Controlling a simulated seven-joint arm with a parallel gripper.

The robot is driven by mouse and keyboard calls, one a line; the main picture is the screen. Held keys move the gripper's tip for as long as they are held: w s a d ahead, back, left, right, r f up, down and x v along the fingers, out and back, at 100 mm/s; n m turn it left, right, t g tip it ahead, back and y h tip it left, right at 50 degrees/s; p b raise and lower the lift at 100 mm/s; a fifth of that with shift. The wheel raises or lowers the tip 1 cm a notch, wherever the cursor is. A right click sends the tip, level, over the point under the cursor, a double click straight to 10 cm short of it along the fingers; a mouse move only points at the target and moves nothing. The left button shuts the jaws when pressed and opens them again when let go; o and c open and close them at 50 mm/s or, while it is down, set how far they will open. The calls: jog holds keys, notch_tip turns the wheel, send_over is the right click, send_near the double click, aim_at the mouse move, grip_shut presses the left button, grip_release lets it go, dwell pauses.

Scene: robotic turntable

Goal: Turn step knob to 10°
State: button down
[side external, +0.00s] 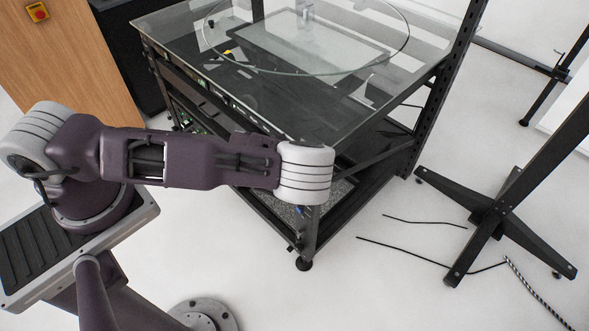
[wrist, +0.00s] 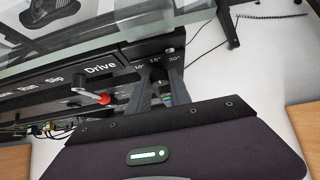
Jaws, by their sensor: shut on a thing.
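In the wrist view, the two dark fingers of my gripper (wrist: 160,80) reach up to the front edge of the turntable's black panel (wrist: 60,80), at its right end. They are closed in on the step knob (wrist: 157,73), which is small, dark and mostly hidden between the fingertips. White marks for 10°, 15° and 30° show just above the fingertips. The knob's pointing direction cannot be made out. In the side external view my gripper and the knob are hidden behind my white wrist, in front of the turntable frame.
A red-tipped metal lever (wrist: 103,98) sticks out left of my fingers, below the word Drive. The glass top (wrist: 110,35) overhangs the panel. In the side external view a black stand foot (side external: 490,212) and loose cables (side external: 430,262) lie on the right floor.

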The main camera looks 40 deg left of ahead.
jog(key=shift+a+f+n+t+h, duration=0.1)
jog(key=shift+a+n+t+h, duration=0.1)
jog(key=shift+n+h, duration=0.7)
jog(key=shift+a+f+n+t+h, duration=0.1)
jog(key=shift+a+n+h, duration=0.2)
jog(key=shift+h, duration=1.05)
jog(key=shift+a+f+n+t+h, duration=0.1)
jog(key=shift+n+h, duration=0.6)
jog(key=shift+h, duration=0.45)
jog(key=c, duration=1.2)
grip_release()
